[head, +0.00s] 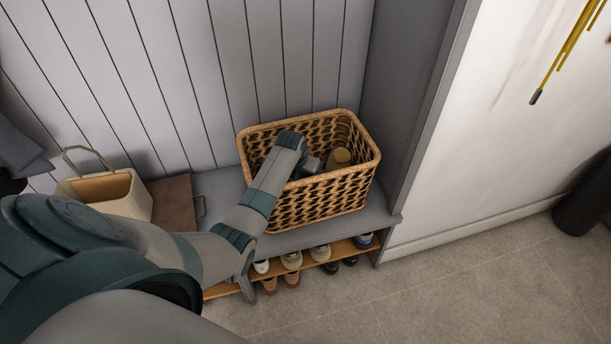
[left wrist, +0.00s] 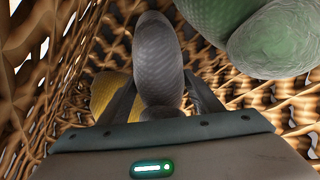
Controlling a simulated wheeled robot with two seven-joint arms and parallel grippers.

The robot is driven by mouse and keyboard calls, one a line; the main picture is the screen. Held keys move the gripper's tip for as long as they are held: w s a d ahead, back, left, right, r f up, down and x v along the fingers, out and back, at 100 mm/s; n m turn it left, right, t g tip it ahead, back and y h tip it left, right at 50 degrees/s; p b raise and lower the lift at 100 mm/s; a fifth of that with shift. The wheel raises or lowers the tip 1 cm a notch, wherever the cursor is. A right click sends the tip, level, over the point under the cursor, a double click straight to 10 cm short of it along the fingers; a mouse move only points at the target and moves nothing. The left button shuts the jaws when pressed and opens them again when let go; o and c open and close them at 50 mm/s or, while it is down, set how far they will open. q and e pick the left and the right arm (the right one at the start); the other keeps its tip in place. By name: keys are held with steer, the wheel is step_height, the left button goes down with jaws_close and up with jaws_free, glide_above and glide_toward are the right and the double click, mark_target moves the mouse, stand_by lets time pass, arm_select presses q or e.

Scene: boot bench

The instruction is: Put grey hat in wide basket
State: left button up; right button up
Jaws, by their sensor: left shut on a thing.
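The wide basket (head: 318,203) is a brown woven basket standing upright on the grey bench. My left arm reaches over its rim, and my left gripper (head: 309,166) is down inside it. In the left wrist view the gripper (left wrist: 158,100) is shut on a grey knitted thing, the grey hat (left wrist: 158,58), with woven walls around it. The hat's lower part is hidden between the fingers. I cannot tell whether it touches the basket floor. My right gripper is out of view.
A green rounded thing (left wrist: 278,40) and a yellow thing (left wrist: 108,95) are also in the basket. A cream handled box (head: 118,192) and a brown flat case (head: 174,204) stand left on the bench (head: 222,186). Several shoes (head: 292,260) sit on the rack below.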

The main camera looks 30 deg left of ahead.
arm_select(q)
steer(key=shift+f, duration=0.2)
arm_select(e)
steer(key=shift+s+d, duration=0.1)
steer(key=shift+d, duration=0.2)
arm_select(q)
steer(key=o, duration=1.1)
steer(key=shift+f, duration=0.1)
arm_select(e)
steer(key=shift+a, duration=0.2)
arm_select(q)
steer(key=shift+r, duration=0.2)
steer(key=shift+s+r, duration=0.15)
steer(key=shift+r, duration=0.35)
steer(key=p+v, duration=0.1)
steer(key=v, duration=0.9)
steer(key=shift+s+r, duration=0.15)
steer(key=shift+r, duration=0.05)
steer(key=shift+s+r, duration=0.1)
steer(key=shift+r, duration=0.1)
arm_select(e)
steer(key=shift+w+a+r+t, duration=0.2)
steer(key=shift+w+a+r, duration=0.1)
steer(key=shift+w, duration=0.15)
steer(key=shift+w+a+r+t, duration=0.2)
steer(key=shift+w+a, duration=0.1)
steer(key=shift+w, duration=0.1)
